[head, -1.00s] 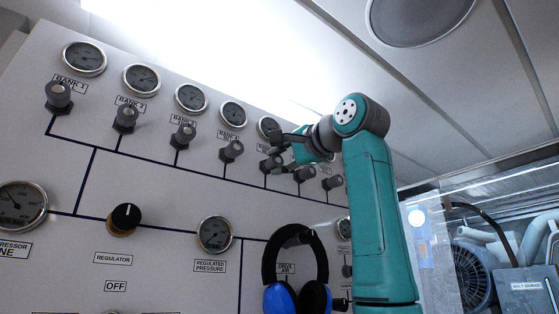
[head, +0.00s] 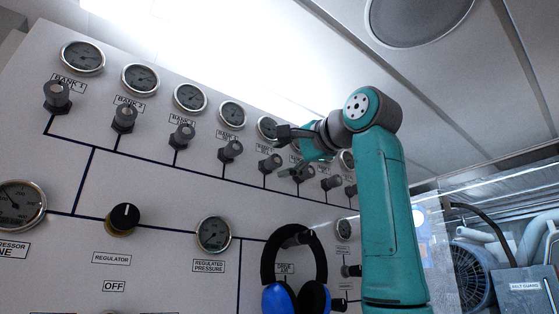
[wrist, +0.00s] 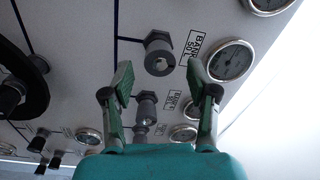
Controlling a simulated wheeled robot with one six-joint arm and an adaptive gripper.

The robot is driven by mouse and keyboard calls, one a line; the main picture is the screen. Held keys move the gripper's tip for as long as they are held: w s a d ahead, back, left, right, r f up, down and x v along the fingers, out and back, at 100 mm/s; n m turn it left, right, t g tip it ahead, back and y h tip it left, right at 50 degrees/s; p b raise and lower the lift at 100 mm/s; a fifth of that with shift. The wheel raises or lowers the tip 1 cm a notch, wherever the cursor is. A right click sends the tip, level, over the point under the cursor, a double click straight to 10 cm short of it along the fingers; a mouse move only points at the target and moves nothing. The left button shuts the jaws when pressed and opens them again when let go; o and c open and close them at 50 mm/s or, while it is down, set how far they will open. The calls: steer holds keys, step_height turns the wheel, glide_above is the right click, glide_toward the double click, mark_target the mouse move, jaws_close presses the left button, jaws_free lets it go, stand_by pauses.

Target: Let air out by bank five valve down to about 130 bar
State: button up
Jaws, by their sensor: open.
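The bank five valve (head: 270,164) is a dark knob on the sloping panel, with its round gauge (head: 267,127) above it. The gauge's needle is too small to read. My gripper (head: 284,152) is open and empty, just right of this valve and apart from it. In the wrist view my gripper (wrist: 161,78) has its fingers spread. A grey valve knob (wrist: 158,57) shows just beyond the fingertips, between their lines. Its label reads BANK, but I cannot make out the number. A gauge (wrist: 230,60) sits beside that label.
Other bank valves stand close on both sides, such as the bank four valve (head: 230,151) and another valve (head: 332,182) to the right. Blue and black headphones (head: 295,268) hang below. A regulator knob (head: 124,218) is at lower left.

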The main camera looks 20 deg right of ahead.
steer(key=v, duration=0.9)
steer(key=shift+s, duration=0.35)
steer(key=shift+d+f, duration=0.1)
steer(key=shift+d, duration=0.05)
stand_by(1.2)
